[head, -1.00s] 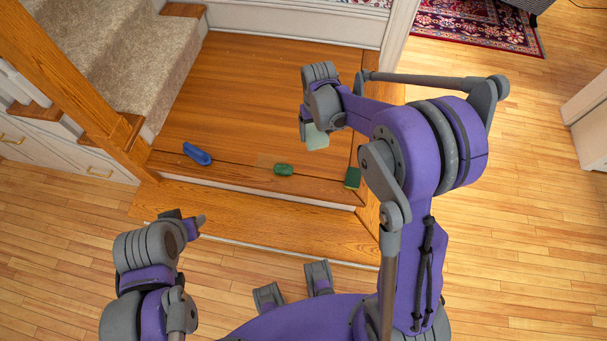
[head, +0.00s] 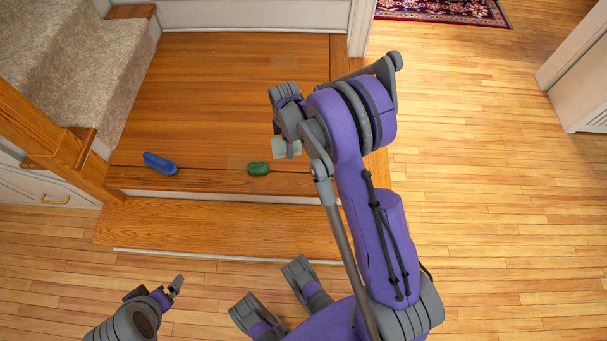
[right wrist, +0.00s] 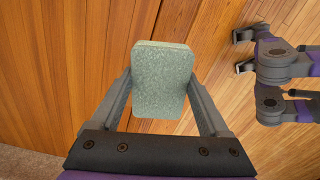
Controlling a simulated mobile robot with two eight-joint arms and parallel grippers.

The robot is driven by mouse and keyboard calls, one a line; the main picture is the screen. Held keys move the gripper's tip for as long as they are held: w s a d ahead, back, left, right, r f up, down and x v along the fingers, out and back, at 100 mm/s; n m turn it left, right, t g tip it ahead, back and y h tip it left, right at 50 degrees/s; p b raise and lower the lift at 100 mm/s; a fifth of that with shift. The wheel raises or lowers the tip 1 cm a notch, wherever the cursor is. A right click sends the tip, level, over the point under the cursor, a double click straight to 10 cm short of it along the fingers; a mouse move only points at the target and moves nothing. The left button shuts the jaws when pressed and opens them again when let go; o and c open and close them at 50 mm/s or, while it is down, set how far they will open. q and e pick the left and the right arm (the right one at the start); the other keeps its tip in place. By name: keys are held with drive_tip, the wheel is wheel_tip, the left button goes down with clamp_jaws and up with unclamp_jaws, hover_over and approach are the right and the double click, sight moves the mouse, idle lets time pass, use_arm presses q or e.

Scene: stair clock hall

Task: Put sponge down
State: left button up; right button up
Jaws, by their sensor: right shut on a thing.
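The sponge is a pale green, rounded block (right wrist: 163,80). In the right wrist view it sits between the two fingers of my right gripper (right wrist: 165,103), which is shut on it. In the head view the sponge (head: 281,148) shows partly below my right gripper, over the wooden landing (head: 225,90) near its front edge. Its height above the wood is hard to judge. My left gripper (head: 161,291) is low at the left in the head view, apart from the landing; its opening is unclear.
A blue object (head: 160,163) and a dark green object (head: 259,169) lie near the landing's front edge. A lower wooden step (head: 215,228) runs in front. Carpeted stairs (head: 75,60) rise at left. The landing's back is clear.

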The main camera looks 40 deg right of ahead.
sight(306, 169)
use_arm(q)
wheel_tip(306, 169, down, 11)
drive_tip(key=w+b, duration=0.1)
drive_tip(key=b, duration=0.7)
use_arm(e)
drive_tip(key=d+f+n, duration=0.2)
drive_tip(key=f, duration=0.5)
drive_tip(key=d+f+n, duration=0.2)
drive_tip(key=f, duration=0.5)
drive_tip(key=d+f+n, duration=0.2)
drive_tip(key=d+f, duration=0.1)
drive_tip(key=f, duration=0.4)
drive_tip(key=shift+s+f, duration=0.15)
drive_tip(key=shift+s, duration=0.2)
use_arm(q)
drive_tip(key=shift+f, duration=0.2)
use_arm(e)
drive_tip(key=shift+f, duration=0.1)
drive_tip(key=shift+f+b, duration=0.15)
drive_tip(key=shift+b, duration=0.2)
drive_tip(key=o, duration=1.3)
